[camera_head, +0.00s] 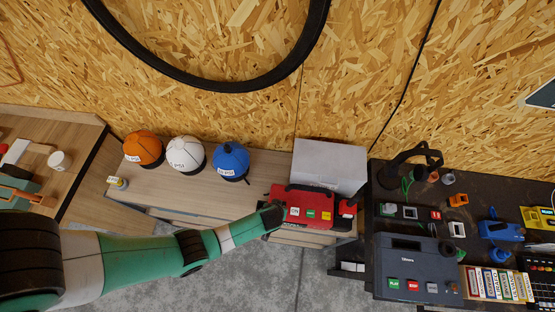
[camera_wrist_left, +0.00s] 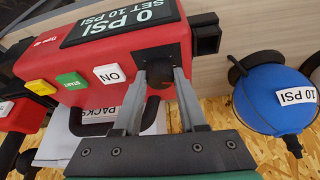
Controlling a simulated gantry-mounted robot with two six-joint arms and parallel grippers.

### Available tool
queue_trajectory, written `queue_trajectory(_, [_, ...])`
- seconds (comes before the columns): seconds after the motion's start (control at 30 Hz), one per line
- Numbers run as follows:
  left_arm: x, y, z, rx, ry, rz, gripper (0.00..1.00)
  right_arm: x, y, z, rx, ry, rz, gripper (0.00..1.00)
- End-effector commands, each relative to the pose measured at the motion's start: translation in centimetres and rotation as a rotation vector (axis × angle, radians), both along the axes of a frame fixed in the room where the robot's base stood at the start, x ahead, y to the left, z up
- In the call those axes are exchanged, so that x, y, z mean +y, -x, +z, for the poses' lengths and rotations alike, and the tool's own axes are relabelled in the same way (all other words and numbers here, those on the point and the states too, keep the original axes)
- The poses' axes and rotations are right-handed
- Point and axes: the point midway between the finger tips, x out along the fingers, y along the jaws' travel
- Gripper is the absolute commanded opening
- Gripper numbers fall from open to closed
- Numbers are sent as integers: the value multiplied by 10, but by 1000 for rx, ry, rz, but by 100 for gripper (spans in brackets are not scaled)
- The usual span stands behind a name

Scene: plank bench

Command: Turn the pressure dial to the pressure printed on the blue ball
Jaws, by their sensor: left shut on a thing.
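The red pump (camera_head: 318,206) stands on the bench, and it also shows close up in the left wrist view (camera_wrist_left: 110,48). Its display (camera_wrist_left: 120,22) reads "0 PSI" and "SET 10 PSI". The black pressure dial (camera_wrist_left: 158,72) is on its face beside the ON button. My left gripper (camera_head: 275,216) is shut on the dial, with a finger on each side of it. The fingers also show in the left wrist view (camera_wrist_left: 160,90). The blue ball (camera_head: 231,158) sits left of the pump; its label reads "10 PSI" in the left wrist view (camera_wrist_left: 280,97). My right gripper is not in view.
White (camera_head: 186,153) and orange (camera_head: 143,148) balls sit left of the blue one. A pale box (camera_head: 330,165) stands behind the pump. A dark workbench (camera_head: 410,225) with a grey machine (camera_head: 413,262) and several small items is at the right.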

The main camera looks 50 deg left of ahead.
Motion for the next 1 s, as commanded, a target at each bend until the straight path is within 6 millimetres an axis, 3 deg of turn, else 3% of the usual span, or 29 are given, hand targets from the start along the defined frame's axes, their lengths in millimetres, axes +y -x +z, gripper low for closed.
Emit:
queue_trajectory(0.53, [0, 1, -1, 2, 2, 28, 0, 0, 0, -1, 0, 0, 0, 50])
queue_trajectory(0.57, [0, 1, -1, 2, 2, 28, 46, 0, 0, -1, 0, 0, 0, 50])
queue_trajectory(0.7, [0, 1, -1, 2, 1, 28, 71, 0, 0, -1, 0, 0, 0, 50])
queue_trajectory(1.0, [-1, 0, 0, 0, 1, 25, 71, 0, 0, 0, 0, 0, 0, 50])
